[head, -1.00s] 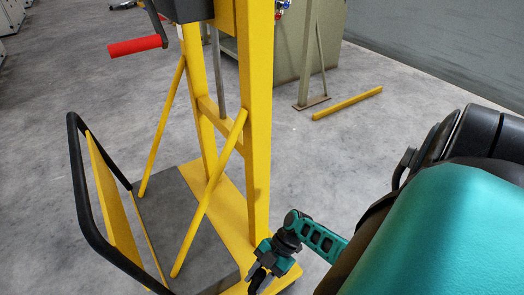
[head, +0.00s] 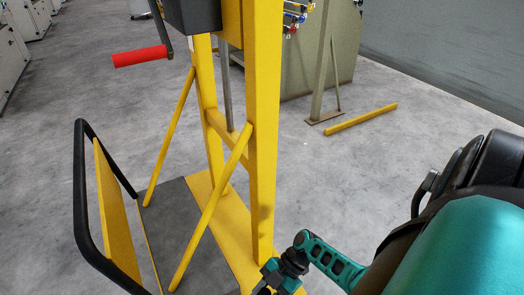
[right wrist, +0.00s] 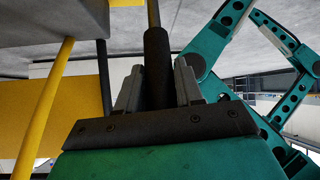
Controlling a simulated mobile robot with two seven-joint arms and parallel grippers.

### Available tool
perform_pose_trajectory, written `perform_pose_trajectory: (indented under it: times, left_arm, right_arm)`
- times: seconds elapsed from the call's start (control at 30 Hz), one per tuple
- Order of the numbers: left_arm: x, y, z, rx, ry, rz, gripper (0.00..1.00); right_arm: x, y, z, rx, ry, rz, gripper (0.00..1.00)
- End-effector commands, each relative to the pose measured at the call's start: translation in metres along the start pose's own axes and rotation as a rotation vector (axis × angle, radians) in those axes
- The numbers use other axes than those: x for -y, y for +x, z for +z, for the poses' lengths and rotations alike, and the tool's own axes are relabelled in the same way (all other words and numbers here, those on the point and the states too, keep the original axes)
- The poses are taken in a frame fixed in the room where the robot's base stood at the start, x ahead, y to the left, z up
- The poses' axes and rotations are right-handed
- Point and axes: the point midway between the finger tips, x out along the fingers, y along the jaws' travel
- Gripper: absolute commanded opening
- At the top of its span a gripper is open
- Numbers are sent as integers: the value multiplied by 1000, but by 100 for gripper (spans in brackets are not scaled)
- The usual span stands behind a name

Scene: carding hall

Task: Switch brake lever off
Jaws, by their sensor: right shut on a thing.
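In the right wrist view, the brake lever (right wrist: 157,58) shows as a round black grip with a thin rod at its far end. My right gripper (right wrist: 158,88) is shut on this grip, with one grey finger on each side. In the head view, my right gripper (head: 268,288) is low at the bottom edge, beside the foot of the yellow post. The lever itself cannot be made out there. My left gripper is in neither current view.
The yellow-framed lift truck (head: 262,130) stands ahead, with a red crank handle (head: 140,56) and a black tubular handrail (head: 80,190) at left. A yellow bar (head: 360,119) lies on the floor by a grey-green panel (head: 345,55).

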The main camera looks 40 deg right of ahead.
Motion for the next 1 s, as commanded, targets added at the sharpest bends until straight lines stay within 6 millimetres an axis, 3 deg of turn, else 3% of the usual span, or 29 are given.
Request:
perform_pose_trajectory:
  times: [0.03, 0.07, 0.27, 0.63, 1.0]
  left_arm:
    - [0, 1, 1, 1, 1, 0, 43]
    - [0, 1, 2, 2, 1, -1, 43]
    - [1, 1, 4, 7, 2, -2, 43]
    - [2, 0, 1, 8, 3, -3, 43]
    - [6, -8, -9, -4, 8, -15, 43]
  right_arm:
    - [3, -2, 6, 16, 7, -2, 0]
    - [3, -2, 6, 17, 7, -2, 37]
    - [2, -2, 5, 13, 5, -2, 56]
    - [1, -11, 3, 11, 3, 0, 57]
    - [1, -88, 2, 14, 4, -1, 57]
